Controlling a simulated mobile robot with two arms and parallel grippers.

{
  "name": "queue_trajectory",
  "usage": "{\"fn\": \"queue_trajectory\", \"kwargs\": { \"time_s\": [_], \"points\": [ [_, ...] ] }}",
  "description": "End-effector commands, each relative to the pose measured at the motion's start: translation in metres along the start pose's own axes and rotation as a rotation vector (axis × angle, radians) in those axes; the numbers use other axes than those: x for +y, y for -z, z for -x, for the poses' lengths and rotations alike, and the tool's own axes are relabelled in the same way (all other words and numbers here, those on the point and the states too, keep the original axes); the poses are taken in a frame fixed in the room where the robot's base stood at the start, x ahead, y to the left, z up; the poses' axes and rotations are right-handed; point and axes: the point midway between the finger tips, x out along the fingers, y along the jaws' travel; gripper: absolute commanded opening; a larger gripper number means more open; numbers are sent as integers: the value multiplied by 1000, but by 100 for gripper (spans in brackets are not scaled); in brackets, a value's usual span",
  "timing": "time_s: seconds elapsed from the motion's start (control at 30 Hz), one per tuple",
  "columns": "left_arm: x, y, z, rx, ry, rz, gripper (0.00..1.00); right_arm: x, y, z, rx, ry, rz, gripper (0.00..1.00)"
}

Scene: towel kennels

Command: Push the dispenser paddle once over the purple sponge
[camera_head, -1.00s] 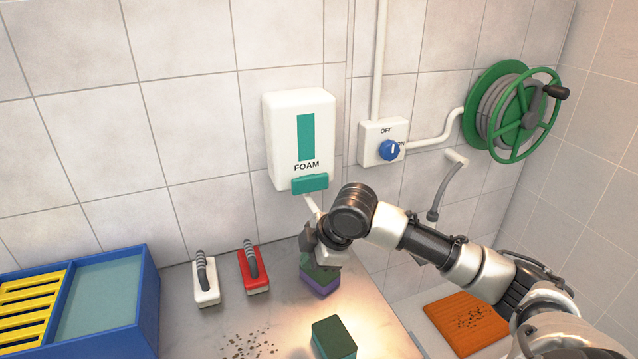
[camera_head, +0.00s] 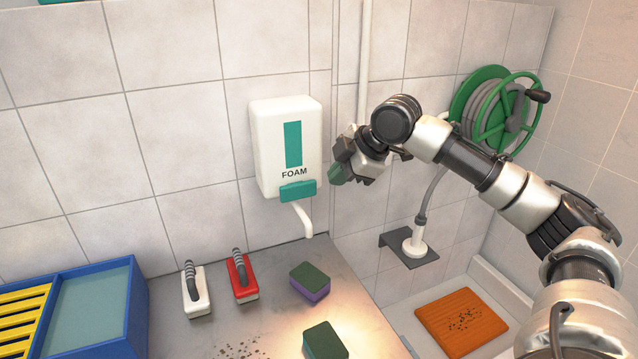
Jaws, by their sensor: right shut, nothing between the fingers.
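The white FOAM dispenser (camera_head: 270,150) hangs on the tiled wall, with a teal paddle (camera_head: 298,190) at its lower edge and a white spout (camera_head: 303,218) below. The purple sponge (camera_head: 316,293), with a dark green top, lies on the grey counter below and slightly right of the spout. My right gripper (camera_head: 338,172) is shut and empty, just right of the dispenser and slightly higher than the paddle. A small gap seems to part it from the paddle. My left gripper is not in view.
A second green-topped sponge (camera_head: 325,341) lies nearer on the counter (camera_head: 265,290). A white brush (camera_head: 196,305) and red brush (camera_head: 243,290) stand left, beside a blue bin (camera_head: 140,310). A hose reel (camera_head: 485,105), a grey bracket (camera_head: 425,255) and an orange mat (camera_head: 462,318) are right.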

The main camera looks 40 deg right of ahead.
Motion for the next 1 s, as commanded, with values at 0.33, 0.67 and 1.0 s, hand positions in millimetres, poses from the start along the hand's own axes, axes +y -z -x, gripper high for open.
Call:
{"fn": "queue_trajectory", "kwargs": {
  "time_s": [0.33, 0.67, 1.0],
  "points": [
    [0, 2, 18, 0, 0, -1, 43, 0, 2, -64, 1, 6, -1, 0],
    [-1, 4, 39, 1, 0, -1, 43, 24, 2, -105, 1, 1, -1, 0],
    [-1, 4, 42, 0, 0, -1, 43, 35, 0, -113, 0, 0, 0, 0]
  ]
}}
